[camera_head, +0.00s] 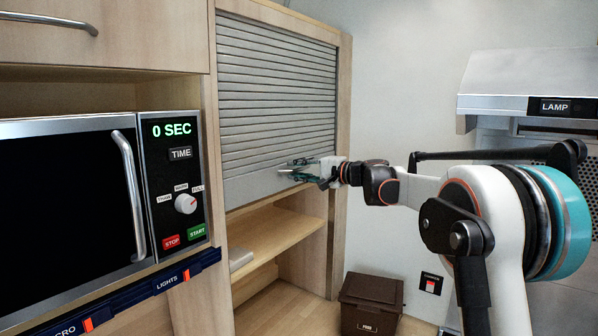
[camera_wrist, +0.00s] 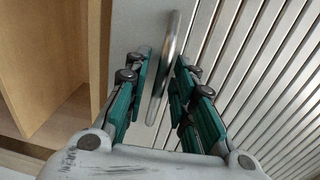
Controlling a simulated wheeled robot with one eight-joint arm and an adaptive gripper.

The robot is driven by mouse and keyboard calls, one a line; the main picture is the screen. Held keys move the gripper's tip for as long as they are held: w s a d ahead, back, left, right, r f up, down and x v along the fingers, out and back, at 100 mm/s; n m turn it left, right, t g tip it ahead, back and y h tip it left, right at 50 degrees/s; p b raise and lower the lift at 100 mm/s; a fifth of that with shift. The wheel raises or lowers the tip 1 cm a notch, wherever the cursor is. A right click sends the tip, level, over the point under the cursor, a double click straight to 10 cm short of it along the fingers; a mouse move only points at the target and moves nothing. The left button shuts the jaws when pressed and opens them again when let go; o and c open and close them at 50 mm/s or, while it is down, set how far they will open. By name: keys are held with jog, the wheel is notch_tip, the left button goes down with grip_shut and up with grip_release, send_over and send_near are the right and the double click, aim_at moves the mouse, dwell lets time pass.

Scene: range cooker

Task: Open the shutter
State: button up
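The grey slatted shutter (camera_head: 275,95) covers the upper part of a wooden cabinet, and the space below its bottom edge is open. In the wrist view, the slats of the shutter (camera_wrist: 265,65) run diagonally at the right. A metal bar handle (camera_wrist: 168,55) sits on the shutter's plain bottom strip. My gripper (camera_head: 290,170) is at this strip, near its right end. In the wrist view, the teal-padded fingers of my gripper (camera_wrist: 164,72) are apart, one on each side of the handle. Whether either finger touches the bar is hard to tell.
A wooden shelf (camera_head: 270,238) shows in the open space below the shutter. A microwave (camera_head: 70,190) stands at the left. The cabinet's right side panel (camera_head: 340,150) is close to my gripper. A brown bin (camera_head: 371,303) stands below my arm, and a hood (camera_head: 530,85) is at the right.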

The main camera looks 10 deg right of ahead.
dwell(0.3)
jog(key=v, duration=1.1)
jog(key=shift+s+d, duration=0.3)
jog(key=shift+s, duration=0.05)
